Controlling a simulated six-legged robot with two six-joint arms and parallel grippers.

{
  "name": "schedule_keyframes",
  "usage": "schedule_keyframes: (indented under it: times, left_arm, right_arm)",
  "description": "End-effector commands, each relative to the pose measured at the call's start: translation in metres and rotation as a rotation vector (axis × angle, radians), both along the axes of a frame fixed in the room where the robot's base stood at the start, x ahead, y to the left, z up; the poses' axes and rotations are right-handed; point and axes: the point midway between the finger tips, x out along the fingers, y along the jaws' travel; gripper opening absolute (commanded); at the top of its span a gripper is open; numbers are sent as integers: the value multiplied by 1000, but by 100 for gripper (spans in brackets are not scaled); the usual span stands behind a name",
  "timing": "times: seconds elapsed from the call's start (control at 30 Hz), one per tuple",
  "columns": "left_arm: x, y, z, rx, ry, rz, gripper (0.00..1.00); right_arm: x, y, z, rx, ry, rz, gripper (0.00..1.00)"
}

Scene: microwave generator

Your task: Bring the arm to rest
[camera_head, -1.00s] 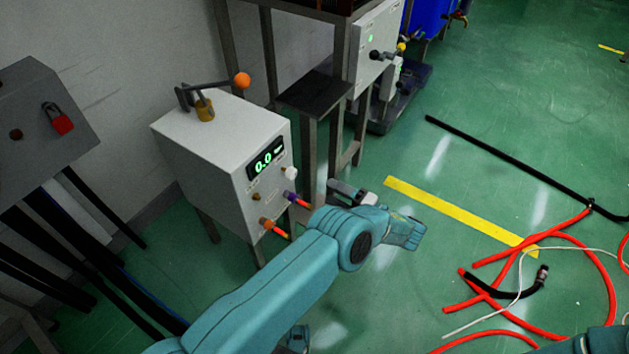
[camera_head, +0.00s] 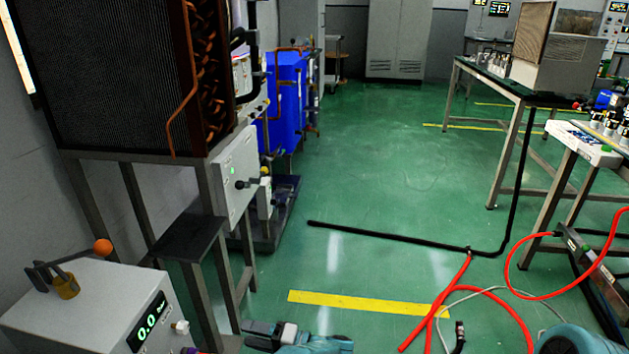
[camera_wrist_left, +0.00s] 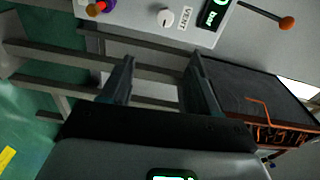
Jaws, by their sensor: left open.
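My left gripper (camera_head: 254,334) shows at the bottom edge of the head view, with the teal wrist behind it. The rest of my left arm is cut off below. In the left wrist view its two dark fingers stand apart, with nothing between them (camera_wrist_left: 160,68). The white control box (camera_head: 95,310) with a green 0.0 display stands to the gripper's left, apart from it in the head view. The box also shows at the top of the left wrist view (camera_wrist_left: 145,17). A teal part of my right arm shows at the bottom right; its gripper is out of view.
A metal stand (camera_head: 207,240) with a large finned radiator (camera_head: 110,75) rises at the left. A yellow floor stripe (camera_head: 365,303), a black hose (camera_head: 400,240) and red hoses (camera_head: 438,308) lie ahead. Tables (camera_head: 515,95) stand at the right. Green floor is open in the middle.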

Motion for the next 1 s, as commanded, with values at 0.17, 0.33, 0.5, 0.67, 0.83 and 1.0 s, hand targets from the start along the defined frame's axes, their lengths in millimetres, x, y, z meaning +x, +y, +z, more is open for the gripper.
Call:
schedule_keyframes:
  times: [0.17, 0.33, 0.5, 0.67, 0.83, 1.0]
  left_arm:
    - [45, 30, -26, -198, -249, -355, 61]
    - [39, 22, -81, -728, -391, -612, 61]
    - [-58, -12, -131, -1364, -332, -492, 61]
    - [-158, -38, -139, -1698, -204, -223, 61]
    - [-243, -52, -128, -1862, -75, 43, 61]
    - [-291, -59, -87, -1919, 4, 201, 61]
  right_arm:
    - [0, 0, 0, 0, 0, 0, 60]
    - [0, 0, 0, 0, 0, 0, 60]
    - [0, 0, 0, 0, 0, 0, 60]
    - [0, 0, 0, 0, 0, 0, 60]
    - [0, 0, 0, 0, 0, 0, 60]
    - [-1, 0, 29, 0, 2, 1, 60]
